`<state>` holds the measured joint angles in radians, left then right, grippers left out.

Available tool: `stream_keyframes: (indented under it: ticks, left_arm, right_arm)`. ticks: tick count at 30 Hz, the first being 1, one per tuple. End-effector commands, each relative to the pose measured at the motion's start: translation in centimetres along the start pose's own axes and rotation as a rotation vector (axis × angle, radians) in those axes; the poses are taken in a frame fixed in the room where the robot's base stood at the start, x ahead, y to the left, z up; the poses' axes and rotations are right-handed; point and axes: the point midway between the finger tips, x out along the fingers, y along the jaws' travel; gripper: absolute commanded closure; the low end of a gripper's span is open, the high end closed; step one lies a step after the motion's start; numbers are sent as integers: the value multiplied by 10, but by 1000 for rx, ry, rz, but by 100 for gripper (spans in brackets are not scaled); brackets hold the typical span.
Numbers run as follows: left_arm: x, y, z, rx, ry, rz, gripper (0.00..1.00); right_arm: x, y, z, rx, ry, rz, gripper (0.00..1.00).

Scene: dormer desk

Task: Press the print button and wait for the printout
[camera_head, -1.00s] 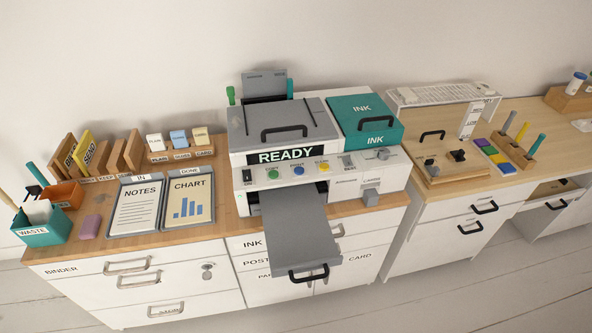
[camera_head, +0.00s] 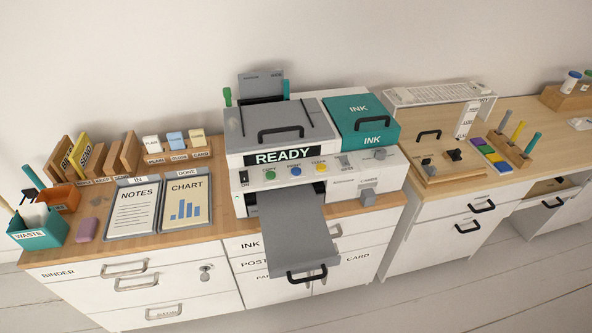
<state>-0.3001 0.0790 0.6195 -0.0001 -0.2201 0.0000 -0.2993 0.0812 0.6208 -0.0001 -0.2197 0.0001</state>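The white and grey printer (camera_head: 330,187) stands on the wooden counter, and its display (camera_head: 284,155) reads READY. Below the display are a green button (camera_head: 270,174), a blue button (camera_head: 295,170) and a yellow button (camera_head: 319,167); the small labels above them are hard to read, the green one looking like COPY. The grey output tray (camera_head: 293,238) is pulled out at the front and is empty. Neither of my grippers is in view.
An IN tray with a NOTES sheet (camera_head: 133,209) and a DONE tray with a CHART sheet (camera_head: 186,200) lie left of the printer. A teal WASTE bin (camera_head: 38,233) stands at far left. The output tray juts past the counter edge. A second desk (camera_head: 485,187) stands at right.

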Motion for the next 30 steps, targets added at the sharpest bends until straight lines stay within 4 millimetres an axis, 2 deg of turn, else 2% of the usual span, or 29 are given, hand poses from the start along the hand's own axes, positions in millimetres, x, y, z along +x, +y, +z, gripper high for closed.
stream_keyframes:
  ticks: [1, 3, 30]
  left_arm:
    - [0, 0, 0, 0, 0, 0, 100]
    - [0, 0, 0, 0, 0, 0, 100]
    - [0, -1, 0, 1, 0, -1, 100]
  right_arm:
    - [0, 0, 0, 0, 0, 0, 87]
    - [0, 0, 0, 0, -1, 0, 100]
    - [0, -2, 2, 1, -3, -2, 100]
